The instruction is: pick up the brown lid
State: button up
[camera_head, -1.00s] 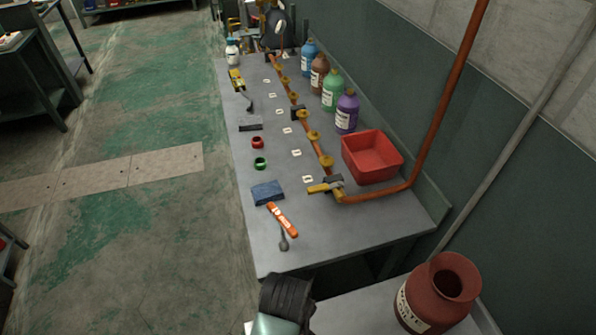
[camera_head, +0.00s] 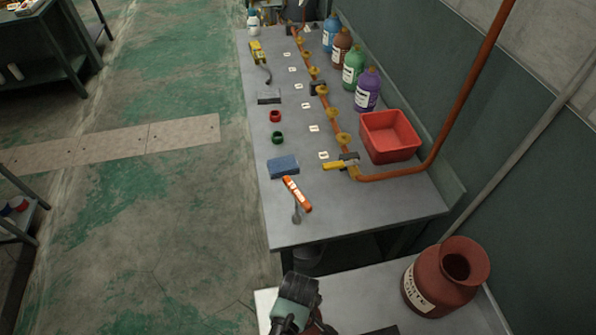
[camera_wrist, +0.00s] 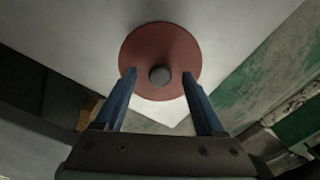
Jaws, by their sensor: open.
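The brown lid (camera_wrist: 160,42) is a round, reddish-brown disc with a grey knob at its centre. In the wrist view it lies on a pale flat surface. My gripper (camera_wrist: 159,75) is open, its two blue fingers on either side of the knob and overlapping the lid's near part. I cannot tell whether they touch the lid. In the head view my gripper and wrist (camera_head: 298,290) are over the near pale table, and they hide most or all of the lid.
A reddish-brown jar (camera_head: 424,292) with an open mouth and a label stands on the near table (camera_head: 365,295), to the right. The long workbench (camera_head: 350,215) beyond holds a red bin (camera_head: 391,150), several bottles, a copper pipe with valves, a blue sponge (camera_head: 283,167) and an orange tool (camera_head: 297,193).

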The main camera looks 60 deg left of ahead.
jog(key=shift+f, duration=0.5)
grip_shut()
jog(key=shift+r, duration=0.1)
